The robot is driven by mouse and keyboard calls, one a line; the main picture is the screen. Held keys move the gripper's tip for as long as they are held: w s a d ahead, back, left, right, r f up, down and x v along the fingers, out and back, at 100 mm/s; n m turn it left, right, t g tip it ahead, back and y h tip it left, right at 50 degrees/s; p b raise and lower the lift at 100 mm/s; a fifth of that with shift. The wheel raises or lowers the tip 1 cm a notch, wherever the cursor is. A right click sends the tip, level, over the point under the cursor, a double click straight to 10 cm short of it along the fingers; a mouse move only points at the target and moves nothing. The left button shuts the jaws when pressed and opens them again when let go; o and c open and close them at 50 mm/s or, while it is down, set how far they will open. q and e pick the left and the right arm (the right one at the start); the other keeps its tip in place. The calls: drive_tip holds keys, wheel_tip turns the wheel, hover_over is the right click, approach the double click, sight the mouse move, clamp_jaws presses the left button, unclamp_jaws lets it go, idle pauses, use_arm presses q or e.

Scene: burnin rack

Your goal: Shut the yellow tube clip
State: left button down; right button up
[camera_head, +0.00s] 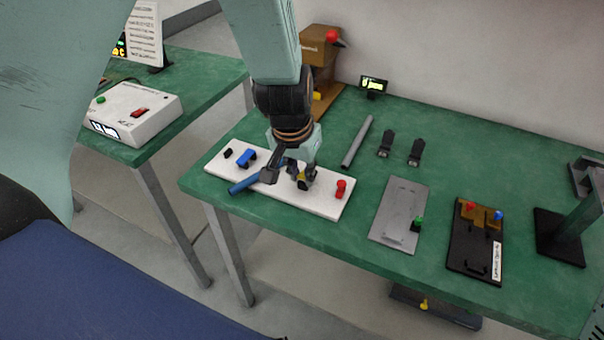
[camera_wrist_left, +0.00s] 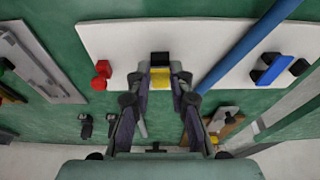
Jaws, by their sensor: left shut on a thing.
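The white board (camera_head: 325,204) lies on the green bench and carries a blue clip, the yellow clip and a red clip in a row. My left gripper (camera_head: 289,178) is down at the middle of the board, shut on the yellow clip (camera_wrist_left: 160,79). A black block (camera_wrist_left: 160,58) sits right beside the yellow part in the left wrist view. The fingers hide much of the clip in the head view. The blue tube (camera_wrist_left: 238,50) slants across the board beside the gripper. The blue clip (camera_head: 247,158) and red clip (camera_head: 341,187) stand on either side. My right gripper is not seen.
A grey rod (camera_head: 357,142) and two black holders (camera_head: 386,145) lie behind the board. A grey plate (camera_head: 391,225) and a black panel (camera_head: 463,250) are to the right. A white box (camera_head: 134,112) sits on another bench at left.

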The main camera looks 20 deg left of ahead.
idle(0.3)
use_arm(q)
drive_tip(key=c, duration=1.2)
unclamp_jaws()
drive_tip(key=v, duration=1.2)
drive_tip(key=shift+c, duration=0.4)
